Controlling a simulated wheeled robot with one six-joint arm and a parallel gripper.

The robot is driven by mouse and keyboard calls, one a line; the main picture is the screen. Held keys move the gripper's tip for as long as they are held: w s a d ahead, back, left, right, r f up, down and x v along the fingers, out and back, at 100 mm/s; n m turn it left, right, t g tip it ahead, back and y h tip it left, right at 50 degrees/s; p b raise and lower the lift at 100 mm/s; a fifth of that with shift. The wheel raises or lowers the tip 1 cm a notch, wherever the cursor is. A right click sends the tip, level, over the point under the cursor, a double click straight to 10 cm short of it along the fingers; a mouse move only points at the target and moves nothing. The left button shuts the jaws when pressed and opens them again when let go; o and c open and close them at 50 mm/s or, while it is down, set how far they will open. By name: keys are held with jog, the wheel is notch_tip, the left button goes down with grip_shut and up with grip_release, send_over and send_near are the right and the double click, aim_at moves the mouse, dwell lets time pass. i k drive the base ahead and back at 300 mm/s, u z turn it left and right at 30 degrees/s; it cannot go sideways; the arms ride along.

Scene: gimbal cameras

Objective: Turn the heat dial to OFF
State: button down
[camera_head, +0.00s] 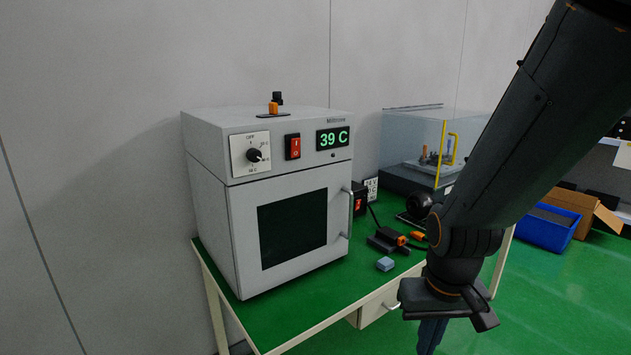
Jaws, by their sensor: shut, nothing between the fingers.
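The heat dial (254,155) is a small black knob on a white plate at the upper left of the grey oven's (213,180) front. The plate has the word OFF at its top and other small marks round the knob. The knob's light pointer seems to aim to the lower right, away from OFF. A green display (332,138) reads 39 C. My gripper (432,340) hangs at the lower right, pointing down, shut and empty. It is well apart from the dial, and its tips are near the bottom edge of the picture.
A red switch (293,146) sits between dial and display. The oven door with its handle (348,213) is closed. A small blue block (385,264) and black-orange parts (388,240) lie on the green table (330,300). A clear case (418,140) stands behind. A blue bin (546,230) is right.

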aim_at(254, 155)
jog(key=z, duration=0.55)
jog(key=k, duration=1.3)
jog(key=i, duration=0.7)
jog(key=u, duration=0.65)
